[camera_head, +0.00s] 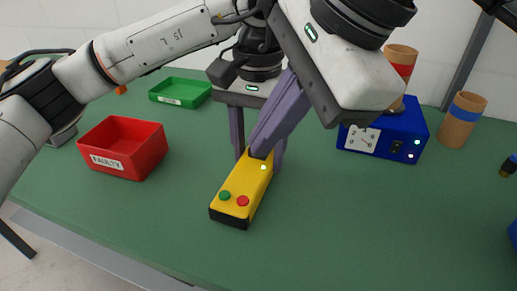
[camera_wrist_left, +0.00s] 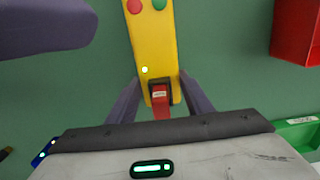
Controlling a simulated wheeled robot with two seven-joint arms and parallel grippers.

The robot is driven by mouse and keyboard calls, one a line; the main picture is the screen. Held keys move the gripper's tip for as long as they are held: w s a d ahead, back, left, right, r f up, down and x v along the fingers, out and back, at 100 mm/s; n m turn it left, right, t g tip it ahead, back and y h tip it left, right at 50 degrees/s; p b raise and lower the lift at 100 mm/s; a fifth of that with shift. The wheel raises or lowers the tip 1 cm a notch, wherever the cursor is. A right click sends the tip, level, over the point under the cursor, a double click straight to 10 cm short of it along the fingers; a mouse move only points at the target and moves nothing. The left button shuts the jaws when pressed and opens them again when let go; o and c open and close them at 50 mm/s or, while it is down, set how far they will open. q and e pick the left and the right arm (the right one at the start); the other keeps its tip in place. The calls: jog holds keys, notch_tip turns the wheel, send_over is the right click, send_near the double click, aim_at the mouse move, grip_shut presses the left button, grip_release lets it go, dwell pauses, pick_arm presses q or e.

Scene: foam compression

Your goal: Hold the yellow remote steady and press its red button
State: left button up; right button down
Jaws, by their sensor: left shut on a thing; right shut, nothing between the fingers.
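The yellow remote (camera_head: 255,185) lies on the green table with its button end toward me. It has a green button (camera_head: 225,195), a red button (camera_head: 243,201) and a small lit light. My left gripper (camera_head: 259,160) straddles its far end, with one finger on each side; the left wrist view also shows these fingers closed about the remote (camera_wrist_left: 155,50). A black part with a red piece sits between them. My right gripper (camera_head: 260,150) is shut and empty. Its slanted fingers hide part of the remote's far end and appear raised, off the buttons.
A red bin labelled FAULTY (camera_head: 125,150) stands at left, a green tray (camera_head: 180,92) behind it. A blue box (camera_head: 385,135) with a dial stands behind right, near a cardboard tube with a blue band (camera_head: 462,118). The table in front of the remote is clear.

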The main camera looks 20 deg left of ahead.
jog(key=n, duration=0.3)
jog(key=n+t+y, duration=0.3)
jog(key=n, duration=0.8)
send_over(249, 207)
jog(key=shift+f, duration=4.2)
jog(key=shift+r, duration=0.6)
